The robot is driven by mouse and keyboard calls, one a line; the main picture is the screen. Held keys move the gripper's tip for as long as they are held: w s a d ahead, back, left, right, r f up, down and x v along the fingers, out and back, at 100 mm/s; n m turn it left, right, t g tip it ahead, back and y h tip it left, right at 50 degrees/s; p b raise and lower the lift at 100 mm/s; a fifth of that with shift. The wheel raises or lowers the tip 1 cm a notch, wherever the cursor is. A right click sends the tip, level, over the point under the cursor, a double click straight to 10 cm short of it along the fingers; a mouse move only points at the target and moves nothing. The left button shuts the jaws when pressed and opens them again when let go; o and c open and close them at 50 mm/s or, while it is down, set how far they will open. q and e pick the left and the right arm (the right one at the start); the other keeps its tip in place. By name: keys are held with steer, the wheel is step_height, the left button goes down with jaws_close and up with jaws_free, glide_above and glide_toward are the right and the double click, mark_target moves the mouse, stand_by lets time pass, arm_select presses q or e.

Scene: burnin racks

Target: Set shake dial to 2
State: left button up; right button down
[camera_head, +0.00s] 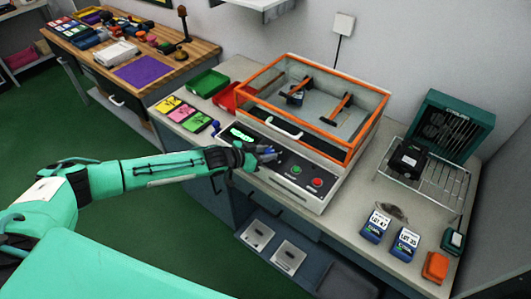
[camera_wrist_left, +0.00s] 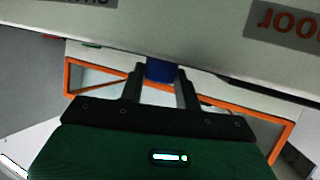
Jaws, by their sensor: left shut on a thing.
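The shaker machine (camera_head: 337,194) has an orange-framed clear lid and a sloping front panel. My left gripper (camera_head: 268,153) reaches the panel from the left, right of the lit green display (camera_head: 241,133). In the left wrist view, my left gripper (camera_wrist_left: 160,82) is shut on a blue dial (camera_wrist_left: 160,70), its fingers on either side. The gripper mostly hides the dial in the head view, and its marking and setting cannot be read. My right gripper is not in view.
A green button (camera_head: 296,169) and red button (camera_head: 317,183) sit right of my gripper. The white lid handle (camera_head: 284,128) is just above. Colored cards (camera_head: 182,115) lie left; a wire rack (camera_head: 440,180) and blue boxes (camera_head: 376,225) stand right.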

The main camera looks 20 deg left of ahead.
arm_select(q)
steer(key=o, duration=1)
steer(key=shift+d, duration=0.1)
steer(key=shift+s, duration=0.1)
steer(key=shift+s+a, duration=0.15)
steer(key=shift+a, duration=0.15)
steer(key=shift+b+v, duration=1.6)
steer(key=shift+v, duration=4.95)
steer(key=shift+d+r, duration=0.15)
